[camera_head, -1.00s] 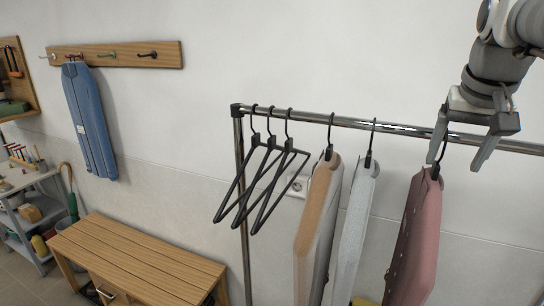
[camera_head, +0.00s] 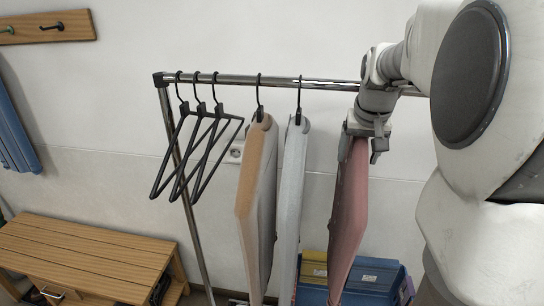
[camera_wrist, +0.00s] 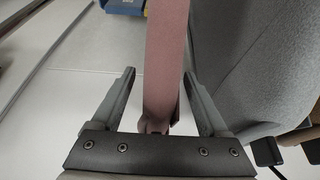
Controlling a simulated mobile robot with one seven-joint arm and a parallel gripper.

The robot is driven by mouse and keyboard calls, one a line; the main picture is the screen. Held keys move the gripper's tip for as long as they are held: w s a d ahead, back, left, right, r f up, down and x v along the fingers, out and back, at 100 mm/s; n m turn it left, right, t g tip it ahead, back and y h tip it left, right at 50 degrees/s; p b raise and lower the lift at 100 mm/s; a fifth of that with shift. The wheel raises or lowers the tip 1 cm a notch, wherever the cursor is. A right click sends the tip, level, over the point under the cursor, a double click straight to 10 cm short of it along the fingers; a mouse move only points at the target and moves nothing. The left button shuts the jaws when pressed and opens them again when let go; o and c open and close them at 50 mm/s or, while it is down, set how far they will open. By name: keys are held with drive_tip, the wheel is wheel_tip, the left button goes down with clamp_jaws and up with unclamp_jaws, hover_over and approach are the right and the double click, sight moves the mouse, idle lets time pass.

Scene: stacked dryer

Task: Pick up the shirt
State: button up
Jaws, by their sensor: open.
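A pink shirt (camera_head: 349,215) hangs from the metal rail, to the right of the other garments. My gripper (camera_head: 362,150) is at the shirt's top and hides its hanger in the head view. In the wrist view, my gripper (camera_wrist: 160,85) is open, with the narrow edge of the pink shirt (camera_wrist: 166,55) between its two fingers. Gaps show on both sides, wider on the left. A tan shirt (camera_head: 255,195) and a light grey shirt (camera_head: 291,200) hang to the left. A grey garment (camera_wrist: 245,70) fills the wrist view's right side, close to the right finger.
Several empty black hangers (camera_head: 197,150) hang at the rail's (camera_head: 235,79) left end. A wooden bench (camera_head: 85,258) stands lower left, and a blue bin (camera_head: 375,280) sits below the pink shirt. A blue garment (camera_head: 15,130) hangs on the wall at far left.

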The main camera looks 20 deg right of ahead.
drive_tip(key=shift+w+f, duration=0.1)
drive_tip(key=shift+f, duration=0.2)
clamp_jaws()
drive_tip(key=shift+r, duration=0.1)
idle(1.1)
